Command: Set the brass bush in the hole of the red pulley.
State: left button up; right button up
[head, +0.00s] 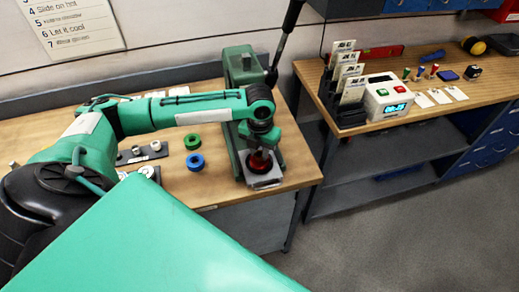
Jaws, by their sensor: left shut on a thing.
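The red pulley (260,167) lies flat on the grey plate of the green press at the right end of the near bench. My left gripper (260,158) points down right over the middle of the pulley, its fingertips at or just above the pulley's hole. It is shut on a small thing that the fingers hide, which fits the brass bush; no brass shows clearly. I cannot tell whether the bush is in the hole. My right gripper is out of view.
The green press (241,75) stands close behind my left gripper. A green pulley (193,141) and a blue pulley (196,162) lie on the bench, left of it. A dark strip (140,155) holds small metal parts. A second bench (440,105) stands right, across a gap.

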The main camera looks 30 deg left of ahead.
pick_arm(q)
jog(key=o, duration=1.1)
jog(key=shift+c, duration=0.2)
notch_tip(320, 180, up, 14)
jog(key=b, duration=0.2)
jog(key=shift+b, duration=0.4)
jog(key=shift+f, duration=0.15)
